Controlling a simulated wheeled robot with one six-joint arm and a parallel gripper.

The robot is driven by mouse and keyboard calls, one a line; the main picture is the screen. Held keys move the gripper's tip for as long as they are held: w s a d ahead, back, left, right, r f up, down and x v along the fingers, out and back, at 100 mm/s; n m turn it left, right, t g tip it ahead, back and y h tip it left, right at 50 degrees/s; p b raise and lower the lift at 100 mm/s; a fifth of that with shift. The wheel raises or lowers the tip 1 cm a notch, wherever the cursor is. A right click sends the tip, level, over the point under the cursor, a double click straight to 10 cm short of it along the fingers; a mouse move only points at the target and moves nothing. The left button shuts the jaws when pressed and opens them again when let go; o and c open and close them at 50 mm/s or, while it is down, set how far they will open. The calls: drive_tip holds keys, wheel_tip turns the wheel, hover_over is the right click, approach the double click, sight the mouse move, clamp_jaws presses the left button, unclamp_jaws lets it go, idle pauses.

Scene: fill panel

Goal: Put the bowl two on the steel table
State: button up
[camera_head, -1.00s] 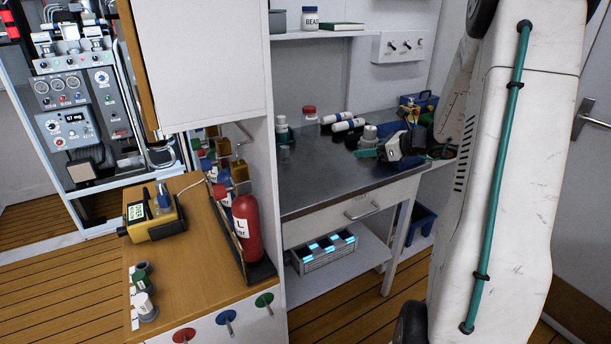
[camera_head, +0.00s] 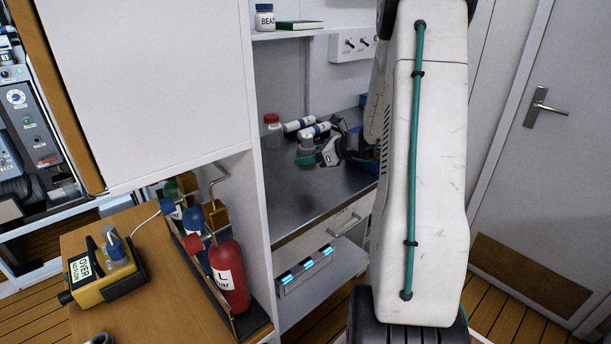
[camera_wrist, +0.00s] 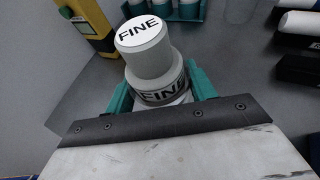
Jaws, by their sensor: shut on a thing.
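My gripper (camera_wrist: 158,92) is shut on a grey jar (camera_wrist: 150,55) with a white lid lettered FINE. Its teal fingers press on either side of the jar's body in the wrist view. In the head view my gripper (camera_head: 326,154) is over the steel table (camera_head: 298,190), with the grey jar (camera_head: 306,144) beside its teal finger. I cannot tell whether the jar's base touches the tabletop. The steel surface (camera_wrist: 245,65) also shows in the wrist view. I cannot make out any bowl, and my arm hides the table's right part.
A red-lidded jar (camera_head: 271,124) and white bottles (camera_head: 298,125) are at the table's back. A yellow device (camera_wrist: 88,22) and a teal rack (camera_wrist: 185,10) are near the held jar. A white cabinet (camera_head: 150,85) borders the left. The table's front left is clear.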

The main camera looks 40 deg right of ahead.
sight(309, 172)
wheel_tip(309, 172, down, 2)
drive_tip(key=shift+w+a+f, duration=0.1)
drive_tip(key=shift+a, duration=0.05)
drive_tip(key=shift+f, duration=1.8)
drive_tip(key=shift+f, duration=0.15)
drive_tip(key=o, duration=1)
drive_tip(key=shift+s+r, duration=0.25)
drive_tip(key=shift+s, duration=0.05)
drive_tip(key=v, duration=1.1)
drive_tip(key=shift+s+d, duration=0.25)
